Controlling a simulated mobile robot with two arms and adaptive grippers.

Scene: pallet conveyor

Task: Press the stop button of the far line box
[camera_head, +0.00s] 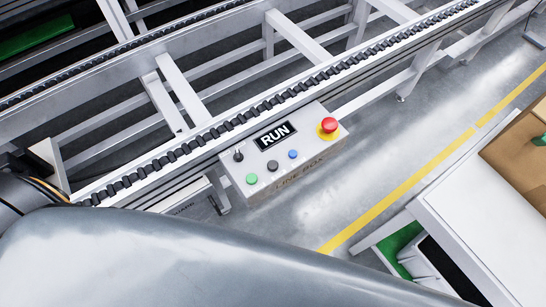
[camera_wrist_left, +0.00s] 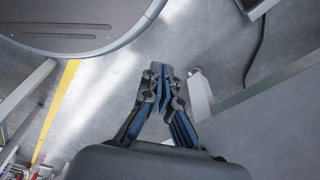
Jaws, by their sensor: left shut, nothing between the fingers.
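A grey line box (camera_head: 283,160) is fixed to the near side of the conveyor in the head view. Its display (camera_head: 274,135) reads RUN. A red mushroom button (camera_head: 329,125) on a yellow base sits at its right end. Green (camera_head: 251,179), black (camera_head: 272,165) and blue (camera_head: 293,154) buttons line its front edge, with a small black switch (camera_head: 238,155) at the left. My left gripper (camera_wrist_left: 160,72) shows only in the left wrist view, shut and empty above bare floor, touching nothing that I can see. My right gripper is out of view.
The conveyor (camera_head: 200,140) runs diagonally behind the box. A yellow floor line (camera_head: 400,190) crosses clear floor at the right. A white-topped table (camera_head: 490,215) with a brown carton (camera_head: 520,160) stands at the lower right. My own grey arm link fills the bottom left.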

